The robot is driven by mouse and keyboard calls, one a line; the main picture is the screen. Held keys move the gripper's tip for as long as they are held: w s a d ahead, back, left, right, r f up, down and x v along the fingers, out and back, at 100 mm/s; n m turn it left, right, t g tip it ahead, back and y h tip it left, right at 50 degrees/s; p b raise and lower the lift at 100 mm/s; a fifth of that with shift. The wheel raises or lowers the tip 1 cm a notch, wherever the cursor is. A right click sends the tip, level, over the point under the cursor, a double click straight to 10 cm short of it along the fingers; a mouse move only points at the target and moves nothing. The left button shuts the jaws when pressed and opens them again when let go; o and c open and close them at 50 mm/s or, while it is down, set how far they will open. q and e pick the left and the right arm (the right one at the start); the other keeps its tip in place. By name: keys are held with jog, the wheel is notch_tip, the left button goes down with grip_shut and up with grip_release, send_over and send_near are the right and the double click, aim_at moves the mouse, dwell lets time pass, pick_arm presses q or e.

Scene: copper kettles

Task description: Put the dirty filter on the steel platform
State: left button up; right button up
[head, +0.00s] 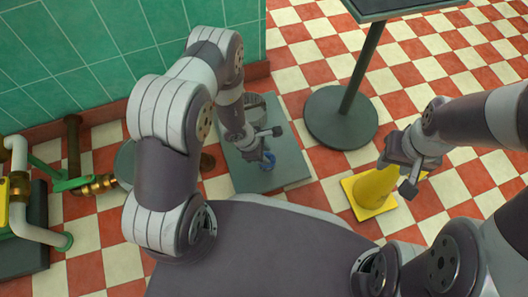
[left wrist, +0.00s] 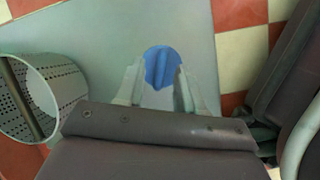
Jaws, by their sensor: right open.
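The steel platform (head: 230,165) is a flat grey-green plate on the floor, also in the left wrist view (left wrist: 100,32). A blue round piece with a raised ridge (head: 268,161) lies on it; it shows in the left wrist view (left wrist: 162,67). My left gripper (head: 264,146) is above the platform, its fingers apart on either side of the blue piece. A perforated metal cylinder, perhaps the dirty filter (left wrist: 62,88), lies at the left; my arm partly hides it in the head view (head: 255,103). I cannot tell whether any dirt is on it. My right gripper (head: 398,174) is open and empty.
A yellow cone (head: 374,188) stands below my right gripper. A pedestal table's round base (head: 340,117) is right of the platform. Pipes with a brass fitting (head: 97,185) run along the left. A green tiled wall (head: 95,50) rises behind; checkered floor shows between.

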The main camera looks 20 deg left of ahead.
pick_arm(q)
notch_tip(320, 180, up, 23)
jog(key=s+a+m+g+p, duration=0.1)
jog(key=s+a+m+p, duration=0.1)
jog(key=m+p, duration=0.6)
jog(key=s+a+r+m+y, duration=0.2)
jog(key=s+r+m, duration=0.1)
jog(key=r+m, duration=0.3)
jog(key=s+a+r+m+y, duration=0.2)
jog(key=s+r+m, duration=0.1)
jog(key=r+m, duration=0.3)
notch_tip(320, 180, up, 2)
jog(key=shift+s+r, duration=0.1)
jog(key=shift+s, duration=0.3)
jog(key=shift+a, duration=0.1)
